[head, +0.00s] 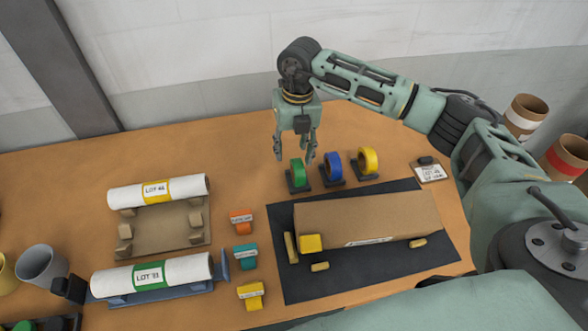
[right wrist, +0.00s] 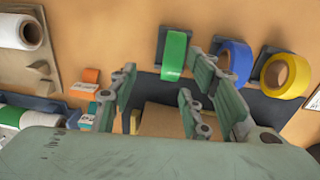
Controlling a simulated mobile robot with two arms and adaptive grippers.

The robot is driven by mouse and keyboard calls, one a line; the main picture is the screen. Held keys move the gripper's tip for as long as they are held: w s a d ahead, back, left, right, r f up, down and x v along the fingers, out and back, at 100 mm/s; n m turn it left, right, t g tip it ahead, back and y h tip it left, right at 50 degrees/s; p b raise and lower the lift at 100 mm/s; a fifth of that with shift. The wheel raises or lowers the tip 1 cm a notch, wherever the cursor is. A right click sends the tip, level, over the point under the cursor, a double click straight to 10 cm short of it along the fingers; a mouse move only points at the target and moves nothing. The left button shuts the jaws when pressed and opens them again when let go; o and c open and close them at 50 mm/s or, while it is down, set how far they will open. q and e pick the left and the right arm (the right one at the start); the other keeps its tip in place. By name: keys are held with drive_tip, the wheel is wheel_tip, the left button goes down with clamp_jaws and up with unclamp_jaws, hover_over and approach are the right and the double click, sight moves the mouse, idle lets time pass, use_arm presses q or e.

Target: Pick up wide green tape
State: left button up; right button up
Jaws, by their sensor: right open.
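The wide green tape (head: 298,172) is a green roll standing upright on a small dark holder at the back of the table, left of the blue tape. My right gripper (head: 294,158) is open and empty, with its fingers pointing down just above and around the green tape's place in the head view. In the right wrist view the green tape (right wrist: 174,56) shows beyond the open fingers (right wrist: 172,100), toward the top of the picture. I cannot tell whether a finger touches it. My left gripper is not in view.
A blue tape (head: 334,166) and a yellow tape (head: 369,161) stand close to the right. A long cardboard box (head: 370,221) lies on a dark mat (head: 330,285) in front. White rolls (head: 160,192) lie on cradles at left. Small labelled blocks (head: 242,222) stand between.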

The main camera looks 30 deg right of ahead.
sight(298, 162)
drive_tip(key=shift+d+r+h, duration=0.1)
drive_tip(key=shift+d+h, duration=0.3)
drive_tip(key=shift+d, duration=0.5)
drive_tip(key=shift+s+d+f, duration=0.1)
drive_tip(key=shift+d+f, duration=0.05)
drive_tip(key=shift+f, duration=0.1)
drive_tip(key=f+p, duration=0.1)
drive_tip(key=f, duration=0.1)
drive_tip(key=f+p, duration=0.1)
drive_tip(key=f, duration=0.1)
drive_tip(key=f+p, duration=0.2)
drive_tip(key=shift+a+f, duration=0.1)
drive_tip(key=shift+a, duration=0.25)
drive_tip(key=shift+f, duration=0.35)
drive_tip(key=shift+c, duration=0.4)
clamp_jaws()
